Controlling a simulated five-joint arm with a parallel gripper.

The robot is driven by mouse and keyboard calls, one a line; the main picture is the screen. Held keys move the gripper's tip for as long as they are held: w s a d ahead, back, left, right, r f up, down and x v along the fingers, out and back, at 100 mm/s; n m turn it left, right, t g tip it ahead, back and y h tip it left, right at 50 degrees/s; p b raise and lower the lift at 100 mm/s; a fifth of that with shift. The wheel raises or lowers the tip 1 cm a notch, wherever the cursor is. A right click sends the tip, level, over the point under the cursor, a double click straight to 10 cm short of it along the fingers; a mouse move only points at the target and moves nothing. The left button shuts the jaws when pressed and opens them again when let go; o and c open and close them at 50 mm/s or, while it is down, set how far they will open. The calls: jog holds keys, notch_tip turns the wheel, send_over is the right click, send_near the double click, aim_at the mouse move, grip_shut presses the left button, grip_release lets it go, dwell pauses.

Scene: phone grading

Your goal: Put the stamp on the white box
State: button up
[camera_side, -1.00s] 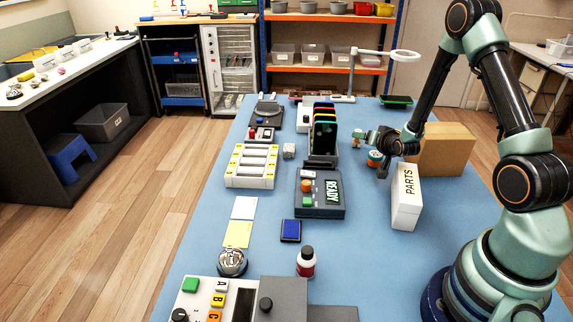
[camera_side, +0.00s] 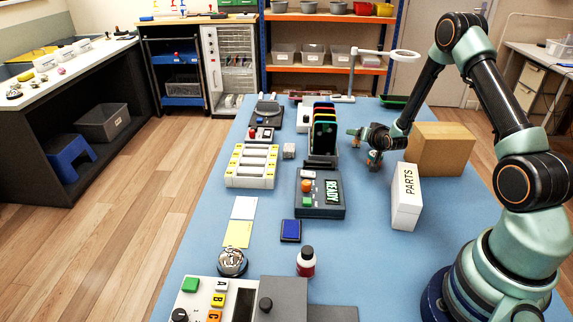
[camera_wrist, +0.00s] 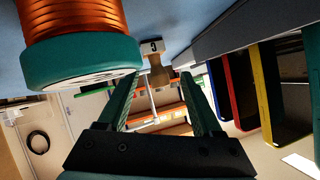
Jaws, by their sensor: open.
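The stamp (camera_wrist: 158,66), with a pale block marked with a dark letter and a tan handle, shows in the wrist view ahead of my fingers and roughly between their tips. I cannot make it out clearly in the side view. My gripper (camera_wrist: 163,80) is open, with nothing held between its fingers. In the side view my gripper (camera_side: 364,143) is low over the blue mat, just right of the phone rack. The white box (camera_side: 407,190), labelled PARTS, stands upright on the mat, nearer the camera and right of my gripper.
An orange spool with teal ends (camera_wrist: 80,58) is very close to my left finger in the wrist view. The rack of coloured phones (camera_side: 322,135) stands left of my gripper. A cardboard box (camera_side: 443,150) is behind the white box. Mat in front of the white box is clear.

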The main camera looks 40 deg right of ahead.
jog(key=shift+x, duration=1.25)
grip_shut()
jog(key=shift+r, duration=0.15)
notch_tip(320, 180, up, 19)
jog(key=s+a+r+n+y, duration=0.1)
jog(key=a+r+n+y, duration=0.1)
jog(key=a, duration=0.8)
jog(key=s+a+r+n+t+y, duration=0.1)
jog(key=a+r, duration=0.4)
jog(key=a, duration=0.5)
jog(key=s+a+r+n+y, duration=0.3)
jog(key=a+r, duration=0.1)
jog(key=a, duration=0.6)
jog(key=shift+a+t, duration=0.2)
jog(key=shift+t, duration=0.2)
